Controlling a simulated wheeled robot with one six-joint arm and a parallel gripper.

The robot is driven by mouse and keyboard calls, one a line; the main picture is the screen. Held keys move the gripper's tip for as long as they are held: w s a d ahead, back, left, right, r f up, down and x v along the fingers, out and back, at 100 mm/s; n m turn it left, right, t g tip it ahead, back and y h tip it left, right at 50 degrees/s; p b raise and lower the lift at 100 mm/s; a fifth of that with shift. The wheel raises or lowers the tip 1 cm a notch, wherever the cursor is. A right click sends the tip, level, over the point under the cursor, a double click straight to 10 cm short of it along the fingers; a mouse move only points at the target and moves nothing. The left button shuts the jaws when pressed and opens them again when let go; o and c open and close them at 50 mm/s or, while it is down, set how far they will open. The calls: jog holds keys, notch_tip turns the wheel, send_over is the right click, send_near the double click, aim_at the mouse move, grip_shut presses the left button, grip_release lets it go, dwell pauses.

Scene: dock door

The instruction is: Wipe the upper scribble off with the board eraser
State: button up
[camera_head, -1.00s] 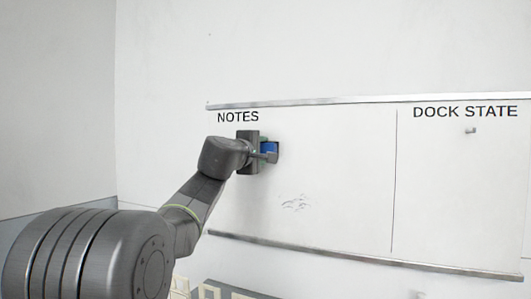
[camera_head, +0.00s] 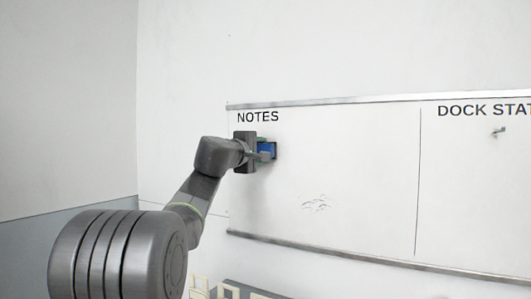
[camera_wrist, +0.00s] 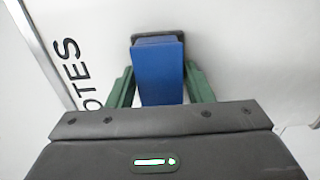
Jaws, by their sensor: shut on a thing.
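My gripper (camera_wrist: 160,88) is shut on the board eraser (camera_wrist: 160,70), a blue block with a dark pad at its far end. In the head view the eraser (camera_head: 267,150) is at the whiteboard (camera_head: 370,180), just below the word NOTES; its pad appears to be against the board, though exact contact is hard to tell. One faint grey scribble (camera_head: 316,203) shows lower on the board, right of and below the eraser. No upper scribble is visible; the gripper and eraser hide part of the board there.
A metal rail (camera_head: 380,98) runs along the board's top and another rail (camera_head: 350,257) along its bottom. Pale slatted objects (camera_head: 228,291) stand below the board.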

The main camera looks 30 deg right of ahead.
jog(key=b+v, duration=0.2)
jog(key=v, duration=0.4)
jog(key=shift+b, duration=0.4)
jog(key=shift+s+a, duration=0.1)
jog(key=b+v, duration=0.1)
jog(key=v, duration=0.1)
jog(key=shift+s+a, duration=0.25)
jog(key=shift+a, duration=0.1)
jog(key=shift+d, duration=0.1)
dwell(0.3)
